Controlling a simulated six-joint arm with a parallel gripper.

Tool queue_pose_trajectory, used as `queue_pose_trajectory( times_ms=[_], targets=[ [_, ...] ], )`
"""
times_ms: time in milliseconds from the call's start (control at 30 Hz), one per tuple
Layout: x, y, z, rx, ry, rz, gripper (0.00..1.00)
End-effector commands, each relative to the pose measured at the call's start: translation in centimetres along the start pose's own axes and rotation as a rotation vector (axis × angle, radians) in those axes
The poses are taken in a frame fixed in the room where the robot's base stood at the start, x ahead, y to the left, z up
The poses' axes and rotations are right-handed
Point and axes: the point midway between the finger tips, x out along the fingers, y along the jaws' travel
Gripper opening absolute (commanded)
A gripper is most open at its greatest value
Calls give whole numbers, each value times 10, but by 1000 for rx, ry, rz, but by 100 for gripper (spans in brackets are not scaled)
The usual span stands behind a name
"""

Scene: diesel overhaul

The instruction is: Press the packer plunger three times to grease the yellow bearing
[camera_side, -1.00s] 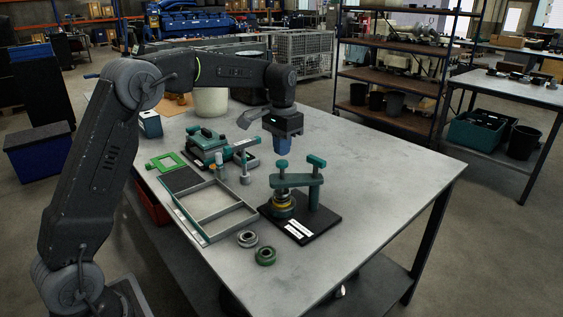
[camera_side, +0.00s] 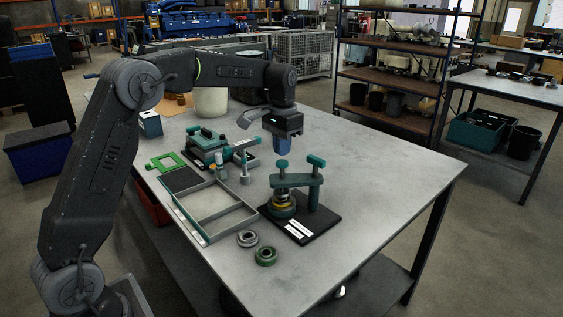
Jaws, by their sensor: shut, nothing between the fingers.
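The bearing packer (camera_side: 316,188) stands on a black base plate on the table, with a green arm across its top. Its plunger knob (camera_side: 282,164) rises over the left end, above the cup. The yellow bearing (camera_side: 283,198) shows as a yellow band in the cup under the plunger, partly hidden by the green parts. My gripper (camera_side: 289,146) points down just above and behind the plunger knob in the picture, apart from it as far as I can tell. Its fingers are shut and empty.
A grey bearing (camera_side: 247,239) and a green bearing (camera_side: 265,256) lie in front of the packer. A grey divided frame (camera_side: 210,207) lies to its left, with a green frame (camera_side: 167,162) and a green tool unit (camera_side: 207,142) behind. The table's right side (camera_side: 385,180) is clear.

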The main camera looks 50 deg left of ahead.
Motion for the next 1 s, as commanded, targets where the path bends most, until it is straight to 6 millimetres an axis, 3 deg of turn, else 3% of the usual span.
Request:
queue_pose_trajectory(
  times_ms=[567,1000],
  targets=[
    [0,0,0,0,0,0,0],
    [16,0,0,0,-2,0,0]
  ],
)
